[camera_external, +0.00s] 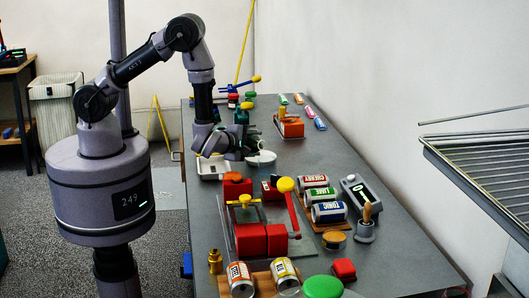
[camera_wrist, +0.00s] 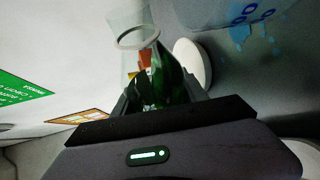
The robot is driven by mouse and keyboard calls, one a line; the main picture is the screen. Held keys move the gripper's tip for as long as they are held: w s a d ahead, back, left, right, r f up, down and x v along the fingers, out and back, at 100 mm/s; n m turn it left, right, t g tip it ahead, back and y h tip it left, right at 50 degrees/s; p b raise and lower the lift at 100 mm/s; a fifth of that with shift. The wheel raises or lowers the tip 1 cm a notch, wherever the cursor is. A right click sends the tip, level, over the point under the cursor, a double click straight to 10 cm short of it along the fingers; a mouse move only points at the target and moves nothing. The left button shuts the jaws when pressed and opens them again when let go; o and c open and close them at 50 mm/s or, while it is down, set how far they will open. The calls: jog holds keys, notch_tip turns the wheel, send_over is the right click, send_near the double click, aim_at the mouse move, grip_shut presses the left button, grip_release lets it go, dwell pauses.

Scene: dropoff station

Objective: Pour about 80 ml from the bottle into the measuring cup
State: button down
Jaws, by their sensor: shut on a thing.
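My gripper (camera_wrist: 160,97) is shut on a dark green glass bottle (camera_wrist: 168,75), whose body sits between the two dark fingers in the wrist view. In the external view my gripper (camera_external: 238,143) is over the left half of the bench, with the green bottle (camera_external: 241,117) beside it. A clear cup with a pale rim (camera_wrist: 138,38), apparently the measuring cup, is just beyond the bottle in the wrist view. I cannot tell whether the bottle's mouth is over it, nor see any liquid level or stream. In the external view the cup is not clear.
A white round thing (camera_wrist: 193,62) lies close to the bottle. Blue spots (camera_wrist: 240,32) mark the grey surface. A white tray (camera_external: 213,168) is beside my gripper.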

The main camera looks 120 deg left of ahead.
dwell(0.4)
jog(key=shift+r+m+g+y+p, duration=0.35)
jog(key=shift+r+m+p, duration=0.25)
jog(key=shift+p, duration=0.2)
dwell(0.4)
jog(key=shift+s+a+r, duration=0.1)
jog(key=shift+s, duration=0.25)
dwell(0.4)
jog(key=shift+r+m+g+y+p, duration=0.3)
jog(key=shift+r+m+p, duration=0.3)
jog(key=shift+p, duration=0.25)
dwell(1.4)
notch_tip(320, 180, down, 4)
jog(key=n+t+h+b, duration=0.1)
jog(key=n+b, duration=0.1)
jog(key=b, duration=0.2)
jog(key=shift+s+b, duration=0.1)
jog(key=shift+b, duration=0.3)
jog(key=shift+s+r+n+t+h+p, duration=0.15)
jog(key=shift+r+n+t+h+p, duration=0.15)
jog(key=shift+r+n, duration=0.4)
jog(key=shift+r, duration=0.05)
jog(key=shift+r+t+p, duration=0.2)
jog(key=shift+t+p, duration=0.15)
jog(key=shift+r, duration=0.1)
